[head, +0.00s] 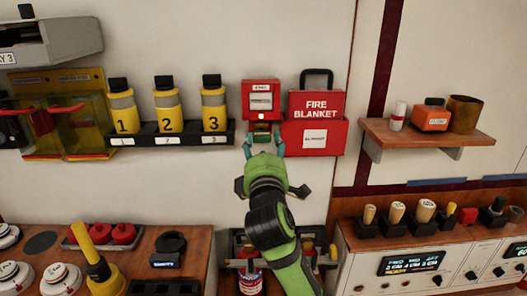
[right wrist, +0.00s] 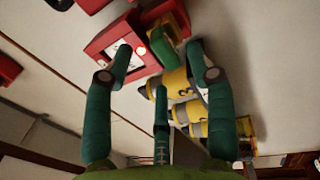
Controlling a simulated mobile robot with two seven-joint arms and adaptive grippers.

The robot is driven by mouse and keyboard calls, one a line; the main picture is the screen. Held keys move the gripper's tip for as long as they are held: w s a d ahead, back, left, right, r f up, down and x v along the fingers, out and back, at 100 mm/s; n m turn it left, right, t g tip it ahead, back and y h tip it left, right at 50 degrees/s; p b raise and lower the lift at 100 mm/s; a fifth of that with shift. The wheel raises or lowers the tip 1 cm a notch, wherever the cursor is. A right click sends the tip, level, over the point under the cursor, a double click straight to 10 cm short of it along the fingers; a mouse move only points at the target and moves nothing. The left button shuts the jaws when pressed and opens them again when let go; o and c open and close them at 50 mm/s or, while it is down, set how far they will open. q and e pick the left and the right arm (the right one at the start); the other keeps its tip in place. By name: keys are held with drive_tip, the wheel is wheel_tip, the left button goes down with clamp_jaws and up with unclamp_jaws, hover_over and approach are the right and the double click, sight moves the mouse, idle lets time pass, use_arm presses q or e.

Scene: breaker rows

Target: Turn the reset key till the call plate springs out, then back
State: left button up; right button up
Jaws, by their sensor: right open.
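The red call box (head: 262,88) hangs on the wall, with a pale call plate (head: 261,101) in its face and a small lit spot below it. I cannot tell whether the plate is in or out. The green reset key (head: 262,128) sits at the box's lower end; it also shows in the right wrist view (right wrist: 163,47). My right gripper (head: 263,145) reaches up from below, open, its teal fingertips on either side of the key. In the right wrist view the key lies between the spread fingers; contact cannot be told. My left gripper is not in view.
A red fire blanket case (head: 316,137) is close on the right. Yellow numbered bottles (head: 213,110) stand in a dark rack (head: 170,140) on the left. A wooden shelf (head: 427,137) is farther right. Below are cluttered counters and a control panel (head: 415,262).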

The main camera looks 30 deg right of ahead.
sight(262, 139)
drive_tip(key=p+x, duration=0.1)
drive_tip(key=x, duration=0.4)
clamp_jaws()
drive_tip(key=shift+f, duration=0.1)
